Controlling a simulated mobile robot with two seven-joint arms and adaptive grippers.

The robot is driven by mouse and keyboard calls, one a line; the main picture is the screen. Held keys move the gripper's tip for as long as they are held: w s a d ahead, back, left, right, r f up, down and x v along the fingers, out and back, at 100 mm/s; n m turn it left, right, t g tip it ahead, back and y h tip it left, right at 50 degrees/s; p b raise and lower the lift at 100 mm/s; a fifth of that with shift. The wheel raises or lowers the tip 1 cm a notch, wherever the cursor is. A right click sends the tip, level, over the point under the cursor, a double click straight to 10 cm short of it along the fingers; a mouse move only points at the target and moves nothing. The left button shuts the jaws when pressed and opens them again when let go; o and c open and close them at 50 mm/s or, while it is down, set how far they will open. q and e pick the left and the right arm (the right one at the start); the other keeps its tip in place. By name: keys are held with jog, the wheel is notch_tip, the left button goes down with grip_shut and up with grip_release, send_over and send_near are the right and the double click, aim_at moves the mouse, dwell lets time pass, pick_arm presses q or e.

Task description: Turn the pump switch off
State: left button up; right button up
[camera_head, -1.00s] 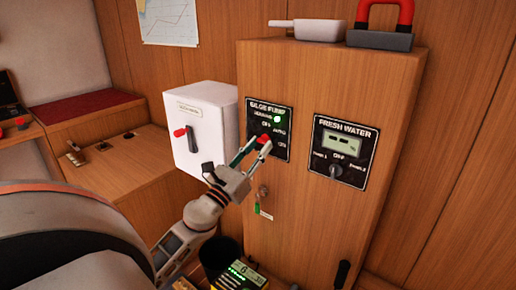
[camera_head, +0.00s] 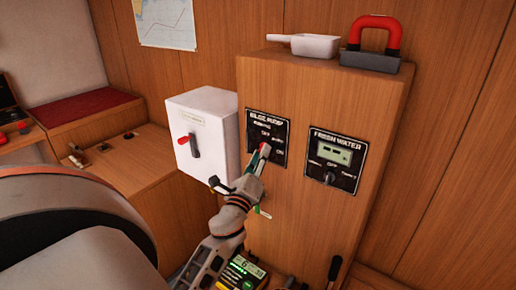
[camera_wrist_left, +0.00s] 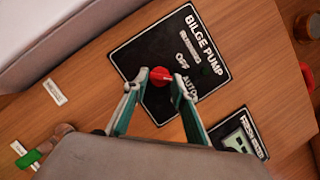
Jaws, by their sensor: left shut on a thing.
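The black bilge pump panel (camera_head: 266,128) is on the front of the wooden cabinet. It also shows in the left wrist view (camera_wrist_left: 150,50), with OFF and AUTO marks beside its red knob (camera_wrist_left: 160,76). My left gripper (camera_head: 262,152) is at the panel. In the left wrist view its two fingers (camera_wrist_left: 161,77) are shut on the red knob, one on each side. I cannot tell exactly which mark the knob points to. My right gripper is not in view.
The fresh water panel (camera_head: 334,160) is to the right on the same cabinet (camera_head: 310,235). A white box (camera_head: 203,125) with a red-tipped lever is to the left. A white scoop (camera_head: 312,46) and a red-handled block (camera_head: 371,60) stand on top.

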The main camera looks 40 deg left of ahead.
pick_arm(q)
jog(key=n+g+p, duration=0.1)
jog(key=n, duration=0.2)
jog(key=n+g+p, duration=0.1)
jog(key=n+p, duration=0.1)
jog(key=n, duration=0.1)
jog(key=n+g+p, duration=0.1)
jog(key=n, duration=0.2)
jog(key=shift+d+r+g+y, duration=0.15)
jog(key=shift+r+g+y, duration=0.15)
jog(key=shift+r, duration=0.1)
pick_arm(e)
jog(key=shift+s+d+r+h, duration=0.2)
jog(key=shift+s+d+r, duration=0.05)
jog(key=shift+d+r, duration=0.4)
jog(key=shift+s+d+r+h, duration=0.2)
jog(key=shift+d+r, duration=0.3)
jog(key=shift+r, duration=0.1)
pick_arm(q)
jog(key=shift+n, duration=0.4)
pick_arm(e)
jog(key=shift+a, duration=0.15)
pick_arm(q)
jog(key=o, duration=1.1)
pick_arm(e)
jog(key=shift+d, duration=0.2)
